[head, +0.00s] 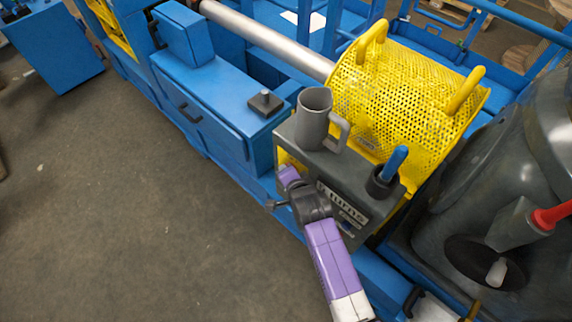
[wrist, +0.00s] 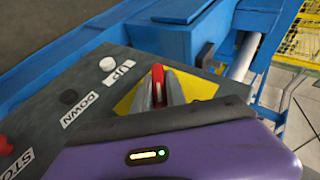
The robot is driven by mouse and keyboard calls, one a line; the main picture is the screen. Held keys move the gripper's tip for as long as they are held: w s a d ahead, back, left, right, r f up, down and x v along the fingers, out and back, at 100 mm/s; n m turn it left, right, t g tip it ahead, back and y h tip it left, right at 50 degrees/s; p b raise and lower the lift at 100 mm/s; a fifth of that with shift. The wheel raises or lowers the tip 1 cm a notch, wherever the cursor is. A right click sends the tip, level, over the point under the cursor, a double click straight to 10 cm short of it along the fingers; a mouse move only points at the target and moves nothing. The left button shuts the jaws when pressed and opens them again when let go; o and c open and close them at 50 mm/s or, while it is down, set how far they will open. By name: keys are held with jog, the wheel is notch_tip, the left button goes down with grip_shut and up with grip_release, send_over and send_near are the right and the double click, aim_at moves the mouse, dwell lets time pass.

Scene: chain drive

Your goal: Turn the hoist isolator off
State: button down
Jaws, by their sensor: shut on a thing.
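The hoist isolator appears to be the red handle (wrist: 158,76) on a yellow plate (wrist: 124,104) in the wrist view. The handle stands between the two grey fingers of my gripper (wrist: 159,92), which is shut on it. The handle's lower part is hidden by the fingers. In the head view my gripper (head: 290,180) is against the left side of a dark grey box (head: 318,167); the handle and fingertips are hidden there.
Beside the handle are a white UP button (wrist: 107,64), a black DOWN button (wrist: 68,97) and a red STOP button (wrist: 5,145). A grey mug (head: 312,118) and a blue-handled lever (head: 394,165) are on the box. A yellow perforated guard (head: 400,95) stands behind.

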jog(key=shift+r+g+h+p, duration=0.3)
jog(key=shift+g+h+p, duration=0.3)
jog(key=shift+p, duration=0.2)
jog(key=shift+w+f+n+g+h, duration=0.1)
jog(key=shift+f+n+g+h, duration=0.15)
jog(key=shift+n+g+h, duration=0.45)
jog(key=g+h+b, duration=0.1)
jog(key=g+h, duration=0.1)
jog(key=shift+f+h+b, duration=0.2)
jog(key=shift+h+b, duration=0.1)
jog(key=shift+b, duration=0.05)
jog(key=shift+n+g+h+b, duration=0.3)
jog(key=shift+g+h+b, duration=0.2)
jog(key=shift+h+b, duration=0.2)
jog(key=shift+r, duration=0.1)
jog(key=c, duration=1.4)
grip_release()
jog(key=shift+o, duration=0.2)
